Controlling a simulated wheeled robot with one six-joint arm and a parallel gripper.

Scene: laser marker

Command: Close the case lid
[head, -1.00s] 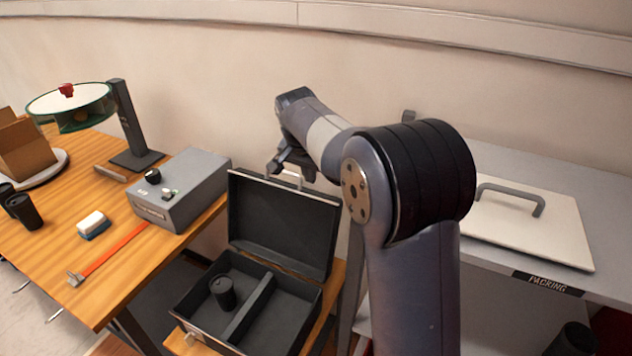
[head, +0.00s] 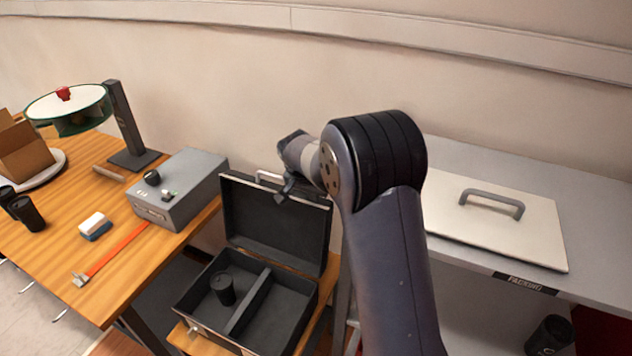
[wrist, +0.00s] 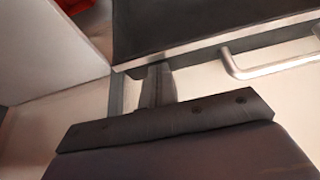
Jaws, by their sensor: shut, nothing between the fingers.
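The black case (head: 190,312) stands open on a wooden surface, with a divider and a dark cup-like object (head: 223,288) inside. Its lid (head: 270,225) is up, nearly upright, at the back of the case. A pale metal handle (head: 268,177) shows at the lid's top edge; it also shows in the wrist view (wrist: 262,70). My gripper (head: 283,194) is at the lid's top edge, right of the handle's middle. In the wrist view my gripper's fingers (wrist: 154,84) are together and empty, close to the lid's edge (wrist: 200,48). Whether they touch it, I cannot tell.
A grey control box (head: 180,190) stands on the wooden table left of the case. A grey packing bench (head: 600,225) with a white handled panel (head: 490,225) is at right. A wall is behind. A dark cup (head: 550,335) is at lower right.

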